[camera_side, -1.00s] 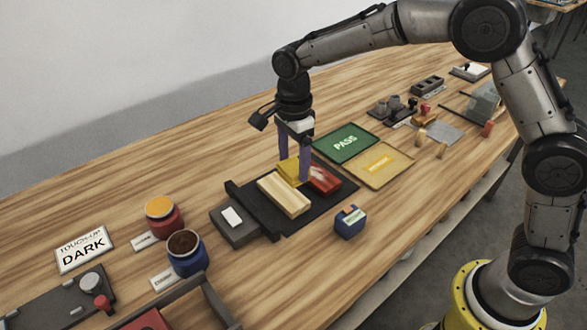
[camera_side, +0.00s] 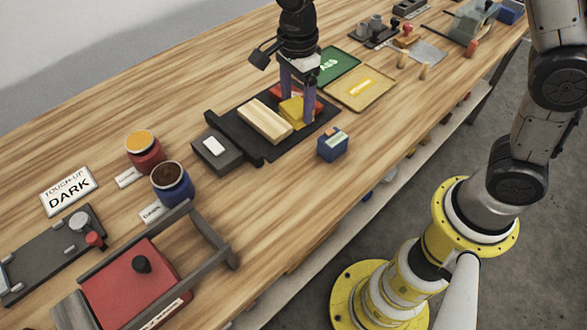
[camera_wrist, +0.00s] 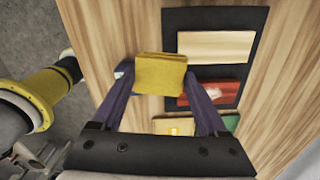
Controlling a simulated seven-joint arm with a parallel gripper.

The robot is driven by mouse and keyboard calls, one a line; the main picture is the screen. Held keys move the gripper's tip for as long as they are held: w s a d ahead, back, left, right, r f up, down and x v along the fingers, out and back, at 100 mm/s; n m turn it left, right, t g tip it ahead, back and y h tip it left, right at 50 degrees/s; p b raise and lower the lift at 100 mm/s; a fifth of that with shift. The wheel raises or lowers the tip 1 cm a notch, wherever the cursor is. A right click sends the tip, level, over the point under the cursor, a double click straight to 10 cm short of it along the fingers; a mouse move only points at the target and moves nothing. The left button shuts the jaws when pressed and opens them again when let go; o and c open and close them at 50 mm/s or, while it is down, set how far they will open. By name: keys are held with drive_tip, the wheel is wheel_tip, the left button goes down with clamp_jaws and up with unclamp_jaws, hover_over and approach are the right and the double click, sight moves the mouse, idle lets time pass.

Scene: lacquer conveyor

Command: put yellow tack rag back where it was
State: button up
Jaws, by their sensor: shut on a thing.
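The yellow tack rag (camera_side: 291,110) is a folded, thick square. My gripper (camera_side: 297,105) is shut on it, with one purple-grey finger on each side. The wrist view shows the rag (camera_wrist: 160,72) between the fingertips, overlapping bare wood left of the dark tray. In the side view it appears over the tray's near right part, beside the cream block (camera_side: 265,122) and in front of the red piece (camera_side: 283,91), which is partly hidden. I cannot tell its exact height. The dark tray (camera_side: 232,127) also shows in the wrist view (camera_wrist: 216,18).
A small blue box (camera_side: 333,146) stands close in front of the tray. A grey box with a white label (camera_side: 217,148) sits left of it. The green PASS mat (camera_side: 335,66) and a yellow tray (camera_side: 362,88) lie behind right. Red (camera_side: 145,150) and blue (camera_side: 172,184) paint pots stand left.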

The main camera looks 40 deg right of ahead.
drive_tip(key=s+d+r+n, duration=0.1)
drive_tip(key=s+r, duration=0.2)
drive_tip(key=s, duration=1.6)
drive_tip(key=shift+n, duration=0.3)
drive_tip(key=w+a+f, duration=0.2)
drive_tip(key=w+f, duration=0.1)
drive_tip(key=w, duration=0.1)
drive_tip(key=w+a+f, duration=0.3)
drive_tip(key=w, duration=0.1)
drive_tip(key=w+a+f, duration=0.2)
drive_tip(key=w, duration=0.1)
drive_tip(key=shift+w+a+f, duration=0.2)
drive_tip(key=shift+w+f, duration=0.35)
drive_tip(key=shift+f, duration=1.55)
drive_tip(key=shift+f, duration=0.15)
drive_tip(key=o, duration=1.1)
